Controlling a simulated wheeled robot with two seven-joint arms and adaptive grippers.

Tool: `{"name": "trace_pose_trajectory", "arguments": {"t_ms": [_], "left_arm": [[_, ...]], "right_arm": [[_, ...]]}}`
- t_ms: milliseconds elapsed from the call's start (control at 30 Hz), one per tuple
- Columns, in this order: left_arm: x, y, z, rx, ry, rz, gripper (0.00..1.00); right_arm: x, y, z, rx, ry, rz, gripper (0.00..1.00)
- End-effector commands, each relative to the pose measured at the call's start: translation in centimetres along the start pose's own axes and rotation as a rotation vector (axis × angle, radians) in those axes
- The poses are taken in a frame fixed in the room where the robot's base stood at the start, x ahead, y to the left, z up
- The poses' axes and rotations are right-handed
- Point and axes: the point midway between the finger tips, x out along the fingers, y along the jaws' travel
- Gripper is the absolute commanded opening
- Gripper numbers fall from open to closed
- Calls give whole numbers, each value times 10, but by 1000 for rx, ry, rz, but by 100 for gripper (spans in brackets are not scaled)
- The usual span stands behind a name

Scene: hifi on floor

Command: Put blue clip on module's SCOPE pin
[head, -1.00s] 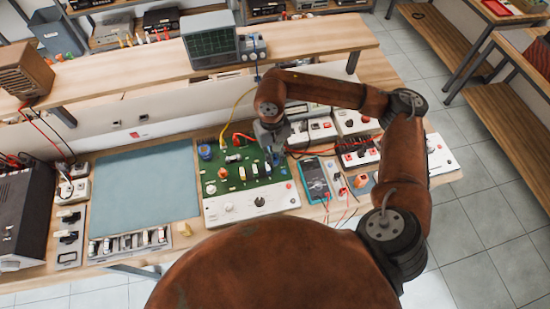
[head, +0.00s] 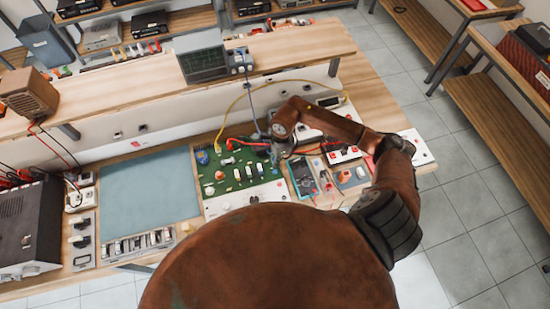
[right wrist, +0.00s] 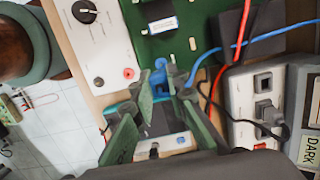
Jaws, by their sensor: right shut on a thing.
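The module (head: 215,209) has a green circuit board above a white panel with a knob. It also shows in the right wrist view, with the green board (right wrist: 206,14) at the top. My right gripper (head: 283,152) is over the board's right edge in the head view. In the right wrist view its green fingers (right wrist: 168,88) are shut on the blue clip (right wrist: 160,74), whose tip shows near the board's edge. A blue lead (right wrist: 262,38) runs from it to the upper right. My left gripper is out of view.
A blue-green meter (head: 303,177) and boxes with red and black leads crowd the right side. A red wire (right wrist: 217,85) passes close by the gripper. The oscilloscope (head: 204,64) stands on the shelf behind. The blue-grey mat (head: 150,187) at left is clear.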

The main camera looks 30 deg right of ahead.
Motion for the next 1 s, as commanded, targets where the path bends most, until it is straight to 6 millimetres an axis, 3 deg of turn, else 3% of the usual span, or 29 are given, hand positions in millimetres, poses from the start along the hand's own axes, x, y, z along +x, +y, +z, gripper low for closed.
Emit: {"name": "trace_pose_trajectory", "arguments": {"t_ms": [600, 1000], "left_arm": [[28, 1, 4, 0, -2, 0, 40], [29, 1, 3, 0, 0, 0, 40]], "right_arm": [[50, 1, -5, -4, 0, 2, 0], [55, 0, -6, -5, 1, 1, 0]]}}
